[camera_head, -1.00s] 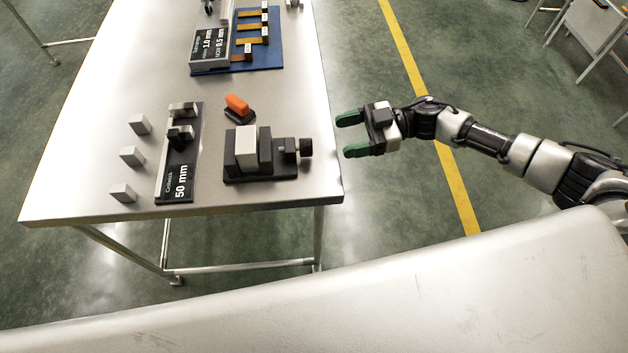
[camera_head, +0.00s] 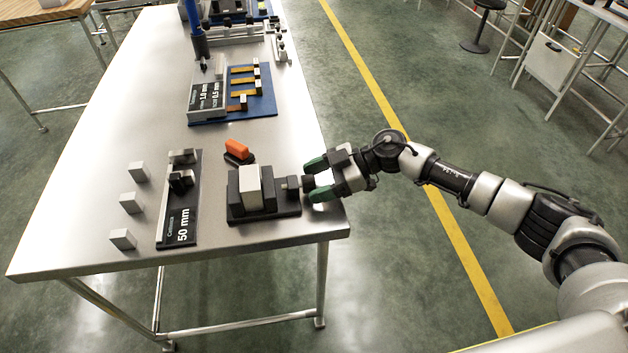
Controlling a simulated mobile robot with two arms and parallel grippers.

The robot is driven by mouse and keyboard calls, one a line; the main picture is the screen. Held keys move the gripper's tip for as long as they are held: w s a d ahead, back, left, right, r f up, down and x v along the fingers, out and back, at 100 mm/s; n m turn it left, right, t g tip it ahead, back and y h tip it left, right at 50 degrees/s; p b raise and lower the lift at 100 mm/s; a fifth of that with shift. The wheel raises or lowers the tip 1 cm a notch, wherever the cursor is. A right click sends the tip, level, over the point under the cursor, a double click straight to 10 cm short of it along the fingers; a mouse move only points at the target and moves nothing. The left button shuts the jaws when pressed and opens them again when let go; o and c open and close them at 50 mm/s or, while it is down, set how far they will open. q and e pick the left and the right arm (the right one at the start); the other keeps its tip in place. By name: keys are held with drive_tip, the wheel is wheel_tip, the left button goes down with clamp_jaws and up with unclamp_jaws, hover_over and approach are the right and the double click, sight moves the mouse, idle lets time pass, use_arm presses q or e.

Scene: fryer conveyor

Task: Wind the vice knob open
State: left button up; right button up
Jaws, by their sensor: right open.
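The black vice (camera_head: 237,206) stands near the right edge of the steel table with a light grey block (camera_head: 250,189) between its jaws. Its dark knob (camera_head: 307,184) points right. My right gripper (camera_head: 309,180), with green fingertips, is open at the knob, one finger on the far side and one on the near side. I cannot tell whether the fingers touch it. My left gripper is not in view.
An orange-topped tool (camera_head: 237,147) lies behind the vice. A black 50 mm gauge plate (camera_head: 177,226) and several grey blocks (camera_head: 123,239) are to the left. A blue board (camera_head: 262,104) lies farther back.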

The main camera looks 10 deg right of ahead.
drive_tip(key=shift+a+f, duration=0.15)
drive_tip(key=shift+a, duration=0.15)
drive_tip(key=c, duration=0.9)
drive_tip(key=shift+r+n+t+p, duration=0.25)
drive_tip(key=shift+n+t+p, duration=0.05)
drive_tip(key=shift+p, duration=0.4)
drive_tip(key=shift+f+n+t+p, duration=0.15)
drive_tip(key=shift+n+t+p, duration=0.25)
drive_tip(key=shift+n+p, duration=0.15)
drive_tip(key=o, duration=0.9)
